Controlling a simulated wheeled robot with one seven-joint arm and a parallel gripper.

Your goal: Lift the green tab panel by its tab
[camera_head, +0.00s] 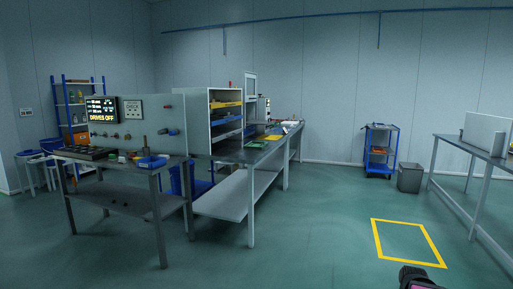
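I cannot pick out the green tab panel or its tab for certain at this distance. A small flat green patch (269,138) lies on the long workbench (262,154) in the middle, and its shape is too small to read. A tiny green spot (113,157) also shows on the front left table (178,161). A dark part of my arm shows at the bottom edge, right of centre. My gripper's fingers are not visible, and both benches are well away from that part.
A grey upright panel (155,112) with knobs and a "DRIVES OFF" display (101,110) stands behind the left table. A blue bin (151,162) sits on that table. A blue cart (380,151), grey bin (410,178) and another bench (470,148) are right. Centre floor is clear around a yellow outline (376,243).

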